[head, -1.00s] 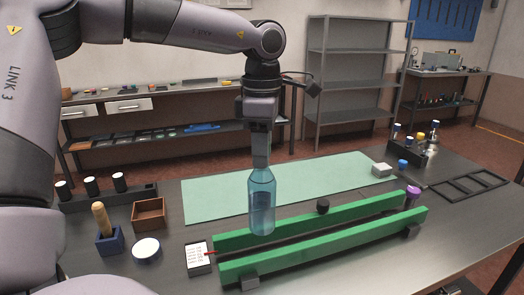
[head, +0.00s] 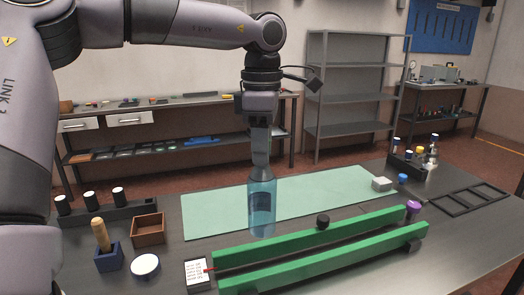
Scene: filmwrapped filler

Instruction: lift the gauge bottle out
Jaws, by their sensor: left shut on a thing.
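The translucent blue bottle (head: 262,222), which I take to be the gauge bottle, is upright in the middle of the head view. Its lower end overlaps the left part of the far green rail (head: 340,231) in the picture; a gap beneath it is hard to judge. A darker patch shows through its middle. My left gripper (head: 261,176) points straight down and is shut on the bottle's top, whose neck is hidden. My right gripper is not in view.
A near green rail (head: 330,264) runs parallel. A black knob (head: 323,221) and purple-topped item (head: 413,207) are by the rails. A printed card (head: 198,271), white-topped round dish (head: 145,266), blue holder (head: 108,256) and brown box (head: 148,229) stand left. The green mat (head: 215,210) is largely clear.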

